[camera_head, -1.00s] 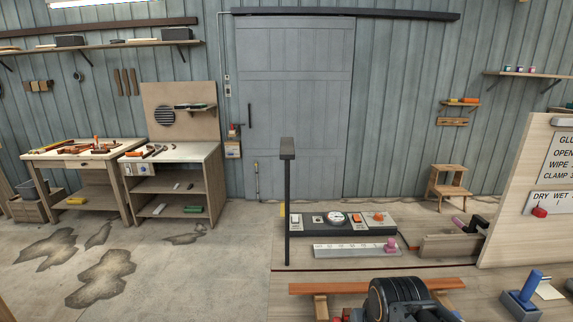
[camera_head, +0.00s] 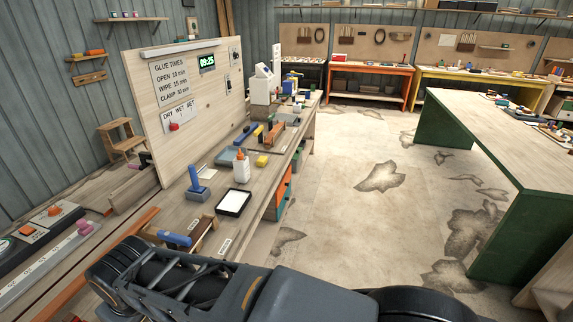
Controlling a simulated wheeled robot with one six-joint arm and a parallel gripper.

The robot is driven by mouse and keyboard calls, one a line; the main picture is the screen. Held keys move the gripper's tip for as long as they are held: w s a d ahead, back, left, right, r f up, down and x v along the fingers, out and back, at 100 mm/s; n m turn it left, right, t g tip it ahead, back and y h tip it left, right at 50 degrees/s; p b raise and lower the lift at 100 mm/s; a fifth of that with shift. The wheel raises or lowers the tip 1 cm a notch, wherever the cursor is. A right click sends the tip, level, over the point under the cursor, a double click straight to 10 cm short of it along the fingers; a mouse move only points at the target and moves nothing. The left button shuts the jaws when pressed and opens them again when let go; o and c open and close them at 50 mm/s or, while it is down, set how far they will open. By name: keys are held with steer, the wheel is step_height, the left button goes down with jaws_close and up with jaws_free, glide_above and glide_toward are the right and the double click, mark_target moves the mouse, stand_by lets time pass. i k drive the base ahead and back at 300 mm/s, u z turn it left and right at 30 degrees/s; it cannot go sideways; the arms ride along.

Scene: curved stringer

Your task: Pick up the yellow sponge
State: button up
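A small yellow block (camera_head: 262,160), which looks like the yellow sponge, lies on the long wooden workbench (camera_head: 207,207). It is right of a white glue bottle with an orange tip (camera_head: 241,168), near the bench's right edge. It is too small to be sure of its texture. My dark arm crosses the bottom of the view, well in front of the yellow block and apart from it. My gripper's fingers are not in view.
A blue-handled tool (camera_head: 196,185) and a black-rimmed white tray (camera_head: 234,203) stand nearer on the bench. An upright sign board (camera_head: 188,80) rises along its left side. Open concrete floor (camera_head: 350,215) lies to the right, before a green-ended table (camera_head: 515,235).

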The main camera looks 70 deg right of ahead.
mark_target(261, 161)
steer(key=z, duration=0.35)
steer(key=k, duration=0.9)
steer(key=z, duration=0.9)
steer(key=i, duration=0.8)
steer(key=z, duration=0.5)
